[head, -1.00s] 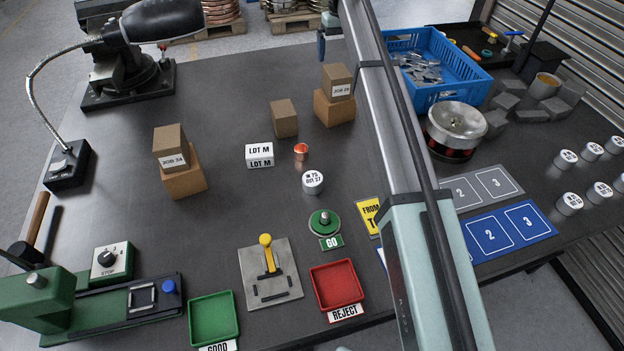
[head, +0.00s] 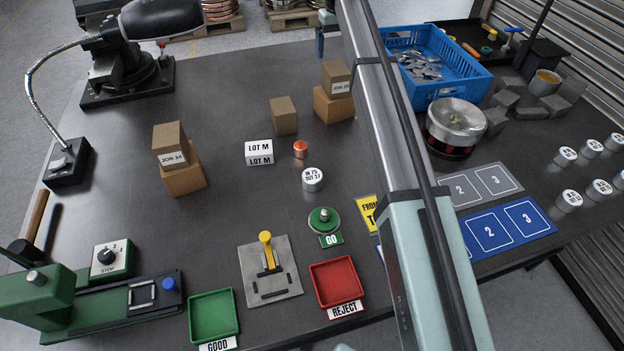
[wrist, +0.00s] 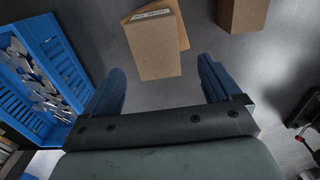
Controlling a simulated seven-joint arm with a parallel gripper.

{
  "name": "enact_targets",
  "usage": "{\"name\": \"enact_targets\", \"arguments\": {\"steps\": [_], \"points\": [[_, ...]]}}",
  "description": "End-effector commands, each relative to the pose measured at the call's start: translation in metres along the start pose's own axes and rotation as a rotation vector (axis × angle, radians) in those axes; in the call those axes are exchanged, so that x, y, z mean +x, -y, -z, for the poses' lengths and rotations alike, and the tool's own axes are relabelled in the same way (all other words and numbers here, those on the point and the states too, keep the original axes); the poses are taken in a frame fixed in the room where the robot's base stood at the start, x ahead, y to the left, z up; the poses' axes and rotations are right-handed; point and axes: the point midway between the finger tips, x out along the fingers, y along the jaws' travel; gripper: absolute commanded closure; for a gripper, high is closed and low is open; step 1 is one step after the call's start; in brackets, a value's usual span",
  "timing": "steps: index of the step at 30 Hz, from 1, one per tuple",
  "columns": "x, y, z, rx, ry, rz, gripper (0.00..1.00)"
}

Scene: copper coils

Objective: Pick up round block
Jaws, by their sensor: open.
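A white round block (head: 312,179) with black print on top stands upright on the dark table, near the middle in the head view. Several similar white round blocks (head: 569,201) stand at the far right; which one is meant I cannot tell. My gripper (wrist: 162,66) is open and empty, its two blue fingers spread apart in the wrist view. In the head view only a small part of it shows at the top, beyond the cardboard boxes and far from the central block. No round block shows in the wrist view.
Stacked cardboard boxes (head: 333,106) stand near my gripper and also show in the wrist view (wrist: 155,50). A blue crate (head: 440,92) of metal parts is beside them.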

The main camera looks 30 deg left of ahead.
Motion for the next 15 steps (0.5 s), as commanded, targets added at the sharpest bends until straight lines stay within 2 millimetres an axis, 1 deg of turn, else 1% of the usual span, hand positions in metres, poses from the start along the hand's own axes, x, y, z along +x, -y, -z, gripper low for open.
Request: {"name": "enact_targets", "arguments": {"steps": [2,3,5,9,15], "points": [[-0.001,0.015,0.002,-0.017,-0.001,0.0,0.09],[0.0,0.025,-0.003,-0.027,-0.002,0.0,0.09],[0.002,0.039,-0.014,-0.04,-0.003,0.0,0.09],[0.01,0.062,-0.05,-0.062,-0.006,0.0,0.09],[0.021,0.087,-0.098,-0.086,-0.012,0.009,0.09]]}}
